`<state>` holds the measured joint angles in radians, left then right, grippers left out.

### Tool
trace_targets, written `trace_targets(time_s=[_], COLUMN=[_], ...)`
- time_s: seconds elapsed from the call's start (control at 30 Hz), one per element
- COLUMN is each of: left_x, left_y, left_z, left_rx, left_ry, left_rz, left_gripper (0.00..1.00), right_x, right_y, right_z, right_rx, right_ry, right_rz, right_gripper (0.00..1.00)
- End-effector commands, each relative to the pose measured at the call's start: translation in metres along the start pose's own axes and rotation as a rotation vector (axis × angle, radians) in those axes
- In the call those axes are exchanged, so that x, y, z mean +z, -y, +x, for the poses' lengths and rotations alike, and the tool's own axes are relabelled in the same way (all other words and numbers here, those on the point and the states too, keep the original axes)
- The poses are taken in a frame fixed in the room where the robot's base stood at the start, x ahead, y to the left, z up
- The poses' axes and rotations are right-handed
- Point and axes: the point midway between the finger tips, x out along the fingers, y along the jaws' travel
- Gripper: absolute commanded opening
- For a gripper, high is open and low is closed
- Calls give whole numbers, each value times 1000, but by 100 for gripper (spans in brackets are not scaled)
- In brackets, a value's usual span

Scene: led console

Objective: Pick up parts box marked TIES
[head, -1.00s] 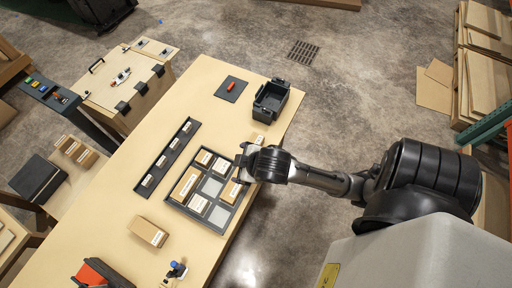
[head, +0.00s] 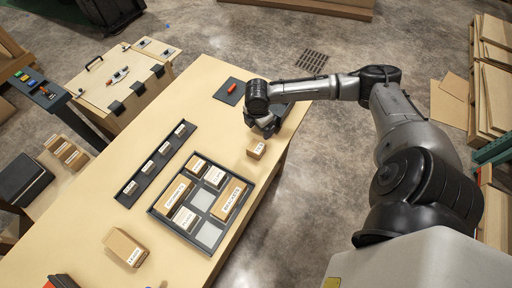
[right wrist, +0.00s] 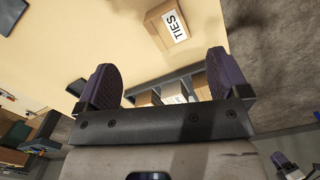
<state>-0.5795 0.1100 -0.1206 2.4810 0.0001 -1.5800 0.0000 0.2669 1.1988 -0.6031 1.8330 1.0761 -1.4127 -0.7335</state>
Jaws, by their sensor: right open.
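The small cardboard box marked TIES (head: 257,148) stands on the table near its right edge, beyond the compartment tray. It also shows at the top of the right wrist view (right wrist: 168,24), with its label readable. My right gripper (head: 268,129) is just beyond the box in the head view, apart from it. In the right wrist view the right gripper (right wrist: 163,82) has its two purple-padded fingers wide apart, with nothing between them. A small purple-tipped part, apparently my left gripper (right wrist: 284,162), shows in that view's lower right corner; its jaws are unclear.
The dark compartment tray (head: 158,209) holds several labelled boxes, including the BRACKETS box (head: 230,200), plus bare grey compartments. A long black strip (head: 155,163) lies left of it. Another cardboard box (head: 126,247) stands nearer. A black bin is mostly hidden behind my right arm.

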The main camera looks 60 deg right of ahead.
Motion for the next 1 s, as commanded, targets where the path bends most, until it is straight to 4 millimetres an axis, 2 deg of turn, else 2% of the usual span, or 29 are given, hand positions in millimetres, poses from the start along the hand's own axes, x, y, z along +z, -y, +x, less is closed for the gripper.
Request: trace_targets(time_s=[0.1, 0.2, 0.33, 0.7, 0.83, 1.0], left_x=[0, 0, 1, 2, 3, 2], left_y=[0, 1, 3, 4, 4, 3], left_z=[0, 0, 1, 4, 4, 5], left_rx=[0, -2, -7, -11, -11, -8], left_ry=[0, 1, 2, 3, 3, 3], left_rz=[0, 2, 8, 13, 12, 9], left_gripper=[43, 43, 43, 43, 43, 43], right_x=[-10, -11, -12, -16, -17, -17], right_y=[5, 4, 4, 6, 6, 6], right_z=[0, 0, 4, 62, 77, 85], right_rx=[-24, -14, -10, -11, -10, -9], right_ry=[-60, -68, -69, -70, -68, -68], right_rz=[-151, -248, -313, -329, -329, -329], right_gripper=[94, 94, 94, 94, 94, 94])
